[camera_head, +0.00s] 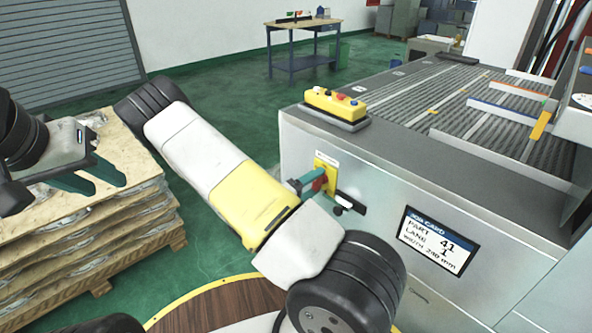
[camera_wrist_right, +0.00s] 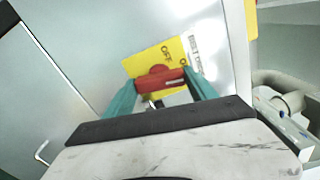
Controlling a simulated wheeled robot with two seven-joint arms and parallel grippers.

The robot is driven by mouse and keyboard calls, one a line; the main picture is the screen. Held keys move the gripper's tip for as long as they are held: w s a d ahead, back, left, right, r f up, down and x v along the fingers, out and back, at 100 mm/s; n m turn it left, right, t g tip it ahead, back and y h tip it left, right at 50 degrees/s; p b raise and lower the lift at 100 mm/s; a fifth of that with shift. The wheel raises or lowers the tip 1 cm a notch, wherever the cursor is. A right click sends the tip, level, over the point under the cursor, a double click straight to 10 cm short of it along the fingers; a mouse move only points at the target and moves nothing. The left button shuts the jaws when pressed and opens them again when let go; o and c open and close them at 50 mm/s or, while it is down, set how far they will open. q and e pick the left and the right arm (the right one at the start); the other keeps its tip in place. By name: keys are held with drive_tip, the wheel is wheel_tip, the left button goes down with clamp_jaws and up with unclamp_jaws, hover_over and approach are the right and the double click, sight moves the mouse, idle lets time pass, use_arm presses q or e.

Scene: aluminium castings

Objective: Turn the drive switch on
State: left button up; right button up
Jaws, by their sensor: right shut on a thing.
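The drive switch is a red rotary handle (camera_head: 320,184) on a yellow plate (camera_head: 325,164) on the side of the grey conveyor machine (camera_head: 370,165). In the right wrist view, the red handle (camera_wrist_right: 162,77) lies across between the teal fingers, and OFF reads on the yellow plate (camera_wrist_right: 140,62); a second label is partly hidden. My right gripper (camera_head: 310,182) is shut on the red handle, with a finger at each end. My left gripper (camera_head: 98,181) is open and empty above the stacked pallets at the left.
A yellow push-button box (camera_head: 336,103) sits on the machine's top corner. A display (camera_head: 438,240) is on its side panel, to the right of the switch. The stacked pallets (camera_head: 100,245) stand at the left. A workbench (camera_head: 303,29) stands far back beyond open green floor.

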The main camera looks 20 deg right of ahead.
drive_tip(key=shift+a+n, duration=0.1)
drive_tip(key=shift+n, duration=0.9)
drive_tip(key=o, duration=1.4)
drive_tip(key=shift+c, duration=0.2)
drive_tip(key=v, duration=0.7)
drive_tip(key=shift+s+a, duration=0.15)
drive_tip(key=shift+a, duration=0.2)
